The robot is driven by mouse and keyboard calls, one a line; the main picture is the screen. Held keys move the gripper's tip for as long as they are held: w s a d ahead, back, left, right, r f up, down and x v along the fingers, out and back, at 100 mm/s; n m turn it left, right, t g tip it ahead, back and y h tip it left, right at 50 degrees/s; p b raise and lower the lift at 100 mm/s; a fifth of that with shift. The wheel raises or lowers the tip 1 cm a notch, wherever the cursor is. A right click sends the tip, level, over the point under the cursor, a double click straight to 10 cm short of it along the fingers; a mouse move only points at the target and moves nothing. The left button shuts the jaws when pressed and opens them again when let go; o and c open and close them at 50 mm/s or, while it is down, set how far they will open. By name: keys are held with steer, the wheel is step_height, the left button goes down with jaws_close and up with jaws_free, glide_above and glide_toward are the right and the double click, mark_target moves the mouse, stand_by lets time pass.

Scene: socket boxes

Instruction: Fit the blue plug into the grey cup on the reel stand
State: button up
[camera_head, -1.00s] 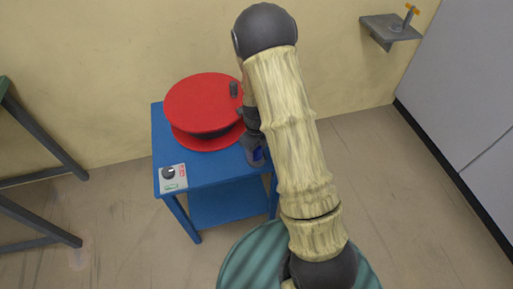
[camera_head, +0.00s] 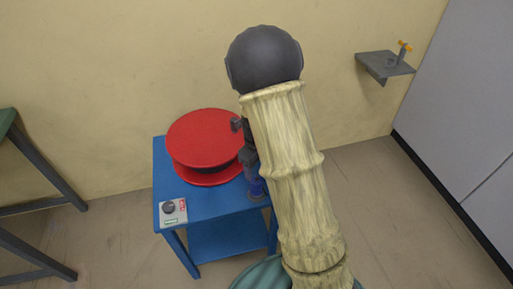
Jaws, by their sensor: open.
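The blue plug (camera_head: 257,187) shows as a small dark blue patch at the right edge of the blue reel stand (camera_head: 225,207), beside my forearm. The grey cup is not clearly distinguishable there; my arm covers part of that spot, so I cannot tell whether the plug sits inside it. My gripper (camera_head: 251,164) is a dark shape just above the plug, largely hidden by the arm. It is open. I cannot tell whether its fingers touch the plug.
A red reel (camera_head: 205,136) with a dark handle (camera_head: 238,124) fills the back of the stand, close left of my gripper. A switch box (camera_head: 173,211) sits at the front left corner. A wall shelf (camera_head: 386,67) holds an orange-handled tap.

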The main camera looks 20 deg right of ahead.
step_height(320, 180, up, 7)
steer(key=p, duration=0.1)
steer(key=shift+r, duration=0.15)
step_height(320, 180, up, 7)
steer(key=p, duration=0.8)
steer(key=shift+c, duration=0.2)
stand_by(2.2)
